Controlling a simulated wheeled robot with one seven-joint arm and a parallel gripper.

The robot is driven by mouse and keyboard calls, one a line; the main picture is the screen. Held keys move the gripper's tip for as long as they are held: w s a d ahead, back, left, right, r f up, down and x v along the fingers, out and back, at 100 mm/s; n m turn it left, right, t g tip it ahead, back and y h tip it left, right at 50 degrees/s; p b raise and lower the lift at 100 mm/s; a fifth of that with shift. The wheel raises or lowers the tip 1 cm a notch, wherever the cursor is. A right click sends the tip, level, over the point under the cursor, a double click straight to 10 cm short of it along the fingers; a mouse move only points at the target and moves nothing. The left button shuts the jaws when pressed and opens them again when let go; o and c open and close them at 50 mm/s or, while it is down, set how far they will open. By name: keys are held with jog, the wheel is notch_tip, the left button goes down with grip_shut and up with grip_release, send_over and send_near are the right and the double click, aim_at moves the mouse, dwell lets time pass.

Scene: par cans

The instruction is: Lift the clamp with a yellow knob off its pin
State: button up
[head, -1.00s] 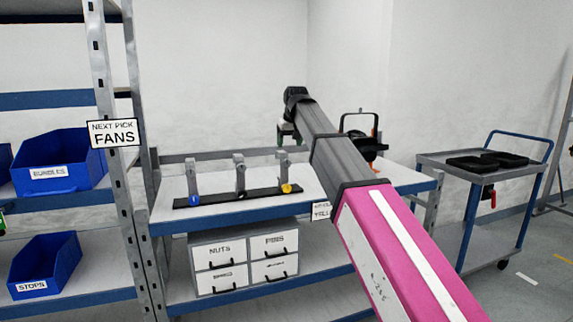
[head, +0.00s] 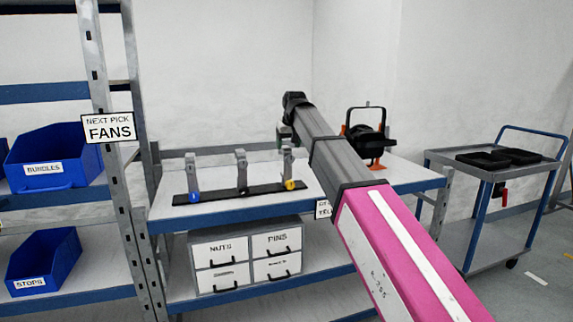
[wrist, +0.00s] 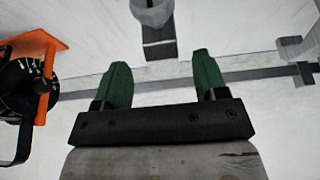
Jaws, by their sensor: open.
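The clamp with a yellow knob (head: 289,172) stands upright at the right end of a black bar (head: 220,197) on the workbench. Two similar grey clamps share the bar, one with a blue knob (head: 193,178) at the left and one with a dark knob (head: 241,170) in the middle. My gripper (wrist: 162,82) is open and empty, its green fingers apart. In the head view it is mostly hidden behind my arm, above and behind the yellow-knob clamp. A grey part (wrist: 153,12) shows cut off at the top of the wrist view; I cannot tell which clamp it is.
A black and orange lamp (head: 370,135) stands on the bench to the right, also at the wrist view's left edge (wrist: 25,85). A drawer unit (head: 246,258) sits below. Shelving with blue bins (head: 50,158) is left; a cart (head: 495,170) is right.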

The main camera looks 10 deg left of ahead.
aim_at(287, 148)
jog(key=x, duration=0.3)
jog(key=shift+w+a+f, duration=0.1)
jog(key=shift+a+f, duration=0.1)
jog(key=shift+f, duration=0.1)
jog(key=shift+c, duration=0.3)
grip_shut()
jog(key=shift+r, duration=0.1)
